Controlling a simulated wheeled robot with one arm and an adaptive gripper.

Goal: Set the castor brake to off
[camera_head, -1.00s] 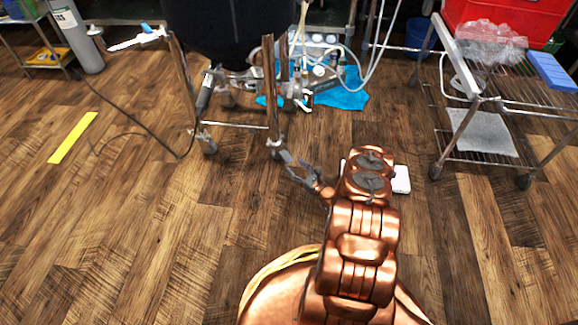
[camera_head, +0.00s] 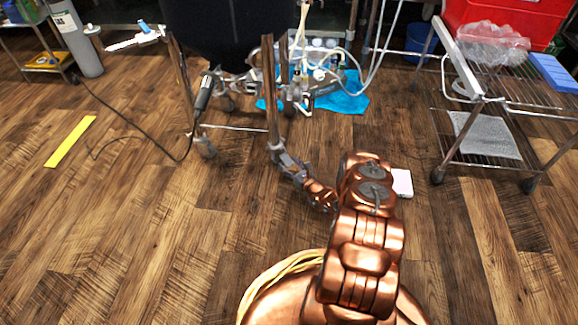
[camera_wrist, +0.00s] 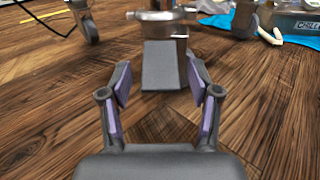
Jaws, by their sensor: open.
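The stand's front castor is at the foot of a metal leg (camera_head: 270,100) in the head view, largely hidden by my gripper (camera_head: 284,161). In the wrist view a grey tapered plate (camera_wrist: 164,62), which looks like the castor's brake pedal, sits under a round metal collar (camera_wrist: 160,15). My gripper (camera_wrist: 159,80) is open, with its purple-padded fingers either side of the plate. I see no clear contact between fingers and plate. I cannot tell the brake's setting.
Another stand castor (camera_head: 207,149) is to the left. A black cable (camera_head: 150,138) loops over the floor. A wire-shelf cart (camera_head: 487,135) stands at right, and a blue cloth (camera_head: 345,98) lies behind the stand. The floor at left front is clear.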

